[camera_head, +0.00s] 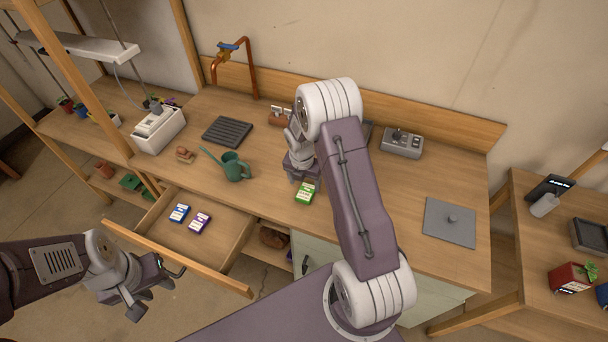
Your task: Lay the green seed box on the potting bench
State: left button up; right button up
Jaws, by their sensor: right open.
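The green seed box (305,194), with a white label area, lies on the potting bench (400,215) near its front edge, above the cabinet. My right gripper (302,176) is open, just behind the green box in the picture. Whether its fingers touch the box I cannot tell, since the arm hides part of this area. My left gripper (150,298) appears open and empty, low at the left in front of the drawer.
An open drawer (235,220) holds a blue box (179,213) and a purple box (200,223). A green watering can (235,168) stands left of the green box. A black ridged tray (227,132), grey control box (402,144) and grey lidded plate (450,222) are also on the bench.

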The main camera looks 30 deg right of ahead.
aim_at(304, 196)
notch_tip(304, 196, up, 7)
jog(key=s+a+r+m, duration=0.2)
jog(key=s+a+m, duration=0.3)
jog(key=s+m, duration=0.4)
jog(key=s+a+r+m+y, duration=0.1)
jog(key=s+a+m, duration=0.4)
jog(key=m, duration=1.2)
jog(key=s+r, duration=0.1)
jog(key=s, duration=0.3)
jog(key=shift+a+r+m+y, duration=0.2)
jog(key=shift+m+y, duration=0.1)
jog(key=shift+f+b, duration=0.6)
jog(key=shift+b, duration=0.15)
